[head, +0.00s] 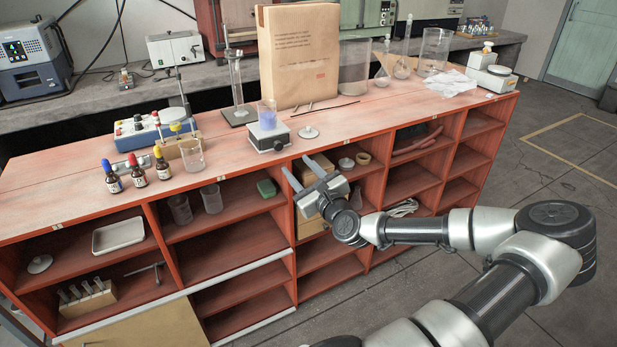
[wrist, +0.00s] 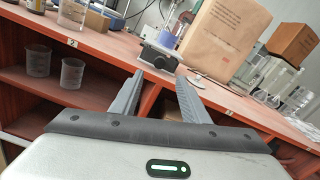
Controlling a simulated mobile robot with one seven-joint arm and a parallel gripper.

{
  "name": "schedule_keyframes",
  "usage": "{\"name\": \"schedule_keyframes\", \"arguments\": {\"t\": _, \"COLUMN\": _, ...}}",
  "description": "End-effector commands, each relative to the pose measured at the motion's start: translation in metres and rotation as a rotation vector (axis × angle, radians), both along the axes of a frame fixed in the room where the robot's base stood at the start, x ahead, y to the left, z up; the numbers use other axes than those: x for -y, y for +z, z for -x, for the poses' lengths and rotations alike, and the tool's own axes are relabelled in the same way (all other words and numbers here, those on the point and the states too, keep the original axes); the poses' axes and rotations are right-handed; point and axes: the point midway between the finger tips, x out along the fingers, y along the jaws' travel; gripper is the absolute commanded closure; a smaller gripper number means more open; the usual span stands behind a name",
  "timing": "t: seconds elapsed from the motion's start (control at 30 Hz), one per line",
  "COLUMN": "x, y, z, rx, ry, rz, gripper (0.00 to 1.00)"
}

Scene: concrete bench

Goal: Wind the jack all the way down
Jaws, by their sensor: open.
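The jack (head: 269,137) is a small, low box with light plates and a dark front. It stands near the front edge of the red bench top, and its height is hard to judge. A beaker of blue liquid (head: 267,116) stands on it. The jack (wrist: 162,55) also shows in the wrist view, just beyond my fingertips; a dark round part, perhaps its knob, is on its front. My gripper (head: 297,164) is open and empty, in front of the bench edge, below and right of the jack. In the wrist view my gripper (wrist: 160,77) points towards the jack without touching it.
A white disc (head: 308,132) lies right of the jack. A paper bag (head: 299,55) and a stand (head: 238,112) are behind it. An empty beaker (head: 192,157) and dropper bottles (head: 137,170) stand to the left. Open shelves (head: 225,240) lie below the bench top.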

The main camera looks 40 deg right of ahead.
Motion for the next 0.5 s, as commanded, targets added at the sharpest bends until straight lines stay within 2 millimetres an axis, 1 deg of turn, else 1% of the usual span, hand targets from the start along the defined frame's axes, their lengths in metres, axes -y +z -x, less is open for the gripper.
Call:
{"name": "schedule_keyframes", "arguments": {"t": 0.03, "x": -0.001, "y": 0.0, "z": 0.012, "rx": -0.001, "ry": -0.004, "rz": -0.002, "gripper": 0.58}}
{"name": "schedule_keyframes", "arguments": {"t": 0.1, "x": -0.004, "y": 0.001, "z": 0.025, "rx": -0.001, "ry": -0.003, "rz": -0.001, "gripper": 0.58}}
{"name": "schedule_keyframes", "arguments": {"t": 0.2, "x": -0.008, "y": 0.0, "z": 0.039, "rx": -0.001, "ry": -0.003, "rz": -0.001, "gripper": 0.58}}
{"name": "schedule_keyframes", "arguments": {"t": 0.33, "x": -0.011, "y": 0.0, "z": 0.05, "rx": -0.001, "ry": -0.001, "rz": 0.0, "gripper": 0.58}}
{"name": "schedule_keyframes", "arguments": {"t": 0.5, "x": -0.013, "y": 0.0, "z": 0.053, "rx": 0.0, "ry": 0.001, "rz": 0.0, "gripper": 0.58}}
